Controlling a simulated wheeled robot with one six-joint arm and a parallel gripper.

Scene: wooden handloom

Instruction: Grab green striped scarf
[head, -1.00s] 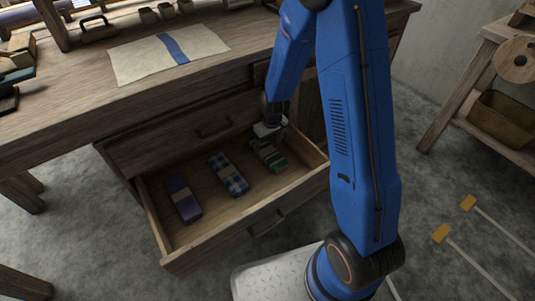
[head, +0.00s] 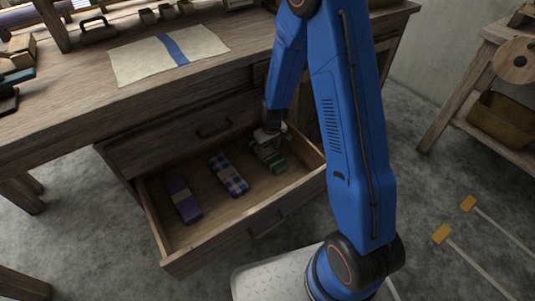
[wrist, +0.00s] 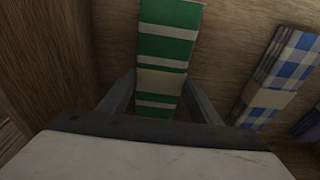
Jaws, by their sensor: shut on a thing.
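The green striped scarf (head: 268,157) is a folded bundle with white stripes, lying at the right side of the open drawer. In the wrist view the scarf (wrist: 166,45) has a beige band around its middle. My gripper (wrist: 160,88) has one finger on each side of the scarf at the band and is shut on it. In the head view my gripper (head: 270,138) reaches down into the drawer and hides part of the scarf. I cannot tell whether the scarf is clear of the drawer floor.
A blue checked scarf (head: 228,174) and a purple scarf (head: 183,199) lie to the left in the same open drawer (head: 215,248). The drawer walls stand close around my gripper. The desk top (head: 75,103) overhangs behind, with a cloth (head: 140,62) on it.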

